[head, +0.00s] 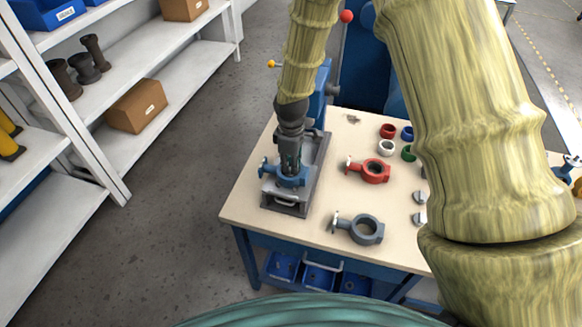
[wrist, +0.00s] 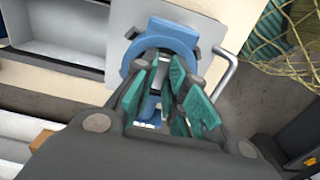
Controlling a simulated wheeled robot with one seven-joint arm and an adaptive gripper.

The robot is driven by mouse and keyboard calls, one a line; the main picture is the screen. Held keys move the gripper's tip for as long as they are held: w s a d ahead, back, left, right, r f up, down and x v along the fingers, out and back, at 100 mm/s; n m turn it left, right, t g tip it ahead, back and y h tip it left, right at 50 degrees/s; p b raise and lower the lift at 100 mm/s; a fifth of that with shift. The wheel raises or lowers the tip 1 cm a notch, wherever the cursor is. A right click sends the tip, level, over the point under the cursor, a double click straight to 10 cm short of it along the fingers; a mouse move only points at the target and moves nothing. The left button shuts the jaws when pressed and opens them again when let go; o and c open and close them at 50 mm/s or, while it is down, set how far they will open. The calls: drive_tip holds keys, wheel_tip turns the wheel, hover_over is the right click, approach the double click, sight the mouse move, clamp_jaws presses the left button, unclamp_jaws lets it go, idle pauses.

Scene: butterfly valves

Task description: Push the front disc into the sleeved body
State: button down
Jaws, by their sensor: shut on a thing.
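My gripper (head: 291,165) points down into the ring of the blue valve body (head: 284,182), which sits on a grey fixture (head: 284,207) at the left of the table. In the wrist view, the teal fingers of my gripper (wrist: 168,100) reach into the opening of the blue body (wrist: 175,37). The fingers are shut on a disc, mostly hidden between them. The sleeve inside the body is hidden, and I cannot tell how deep the disc sits. Two grey discs lie at the table's right, one nearer (head: 420,218) and one farther (head: 420,197).
A red valve body (head: 375,171) and a grey valve body (head: 366,229) lie right of the fixture. Red (head: 388,131), white (head: 387,148), green and blue rings stand behind them. A blue press-like machine (head: 318,95) rises behind the fixture. White shelves (head: 135,80) stand left.

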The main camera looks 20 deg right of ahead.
drive_tip(key=c, duration=1.4)
unclamp_jaws()
drive_tip(key=shift+o, duration=0.2)
drive_tip(key=shift+r, duration=0.2)
drive_tip(key=shift+r+p, duration=2.6)
drive_tip(key=shift+r, duration=0.8)
